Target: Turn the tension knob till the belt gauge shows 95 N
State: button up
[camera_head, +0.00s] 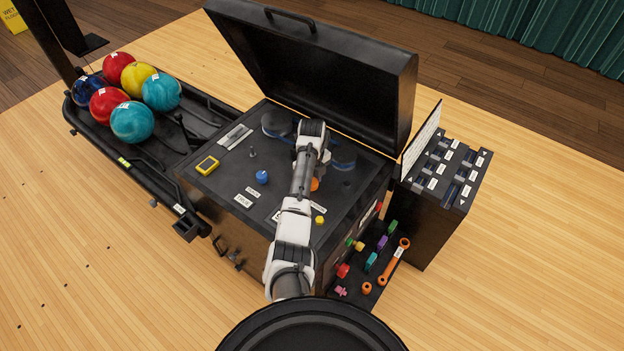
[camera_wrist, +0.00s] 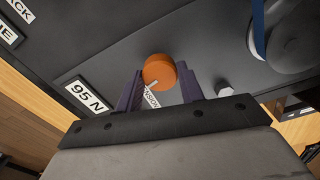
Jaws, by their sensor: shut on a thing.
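The orange tension knob (camera_wrist: 159,72) sits on the dark panel of the open machine, and a small part of it shows in the head view (camera_head: 314,184) beside my arm. My gripper (camera_wrist: 160,76) is shut on the knob, one finger on each side. A white label partly reading "NSION" (camera_wrist: 152,98) lies below the knob, partly covered. A white plate (camera_wrist: 86,96) reads "95 N"; I cannot tell whether it is the gauge's display or a fixed label. In the head view my arm hides much of this area.
On the panel are a yellow-framed device (camera_head: 207,165), a blue knob (camera_head: 262,177) and a yellow knob (camera_head: 319,220). The raised lid (camera_head: 330,65) stands behind. A tool tray with an orange wrench (camera_head: 396,258) and a slotted black box (camera_head: 440,200) are right.

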jog(key=shift+m, duration=0.4)
jog(key=shift+r, duration=0.1)
jog(key=o, duration=1)
jog(key=shift+r, duration=6.9)
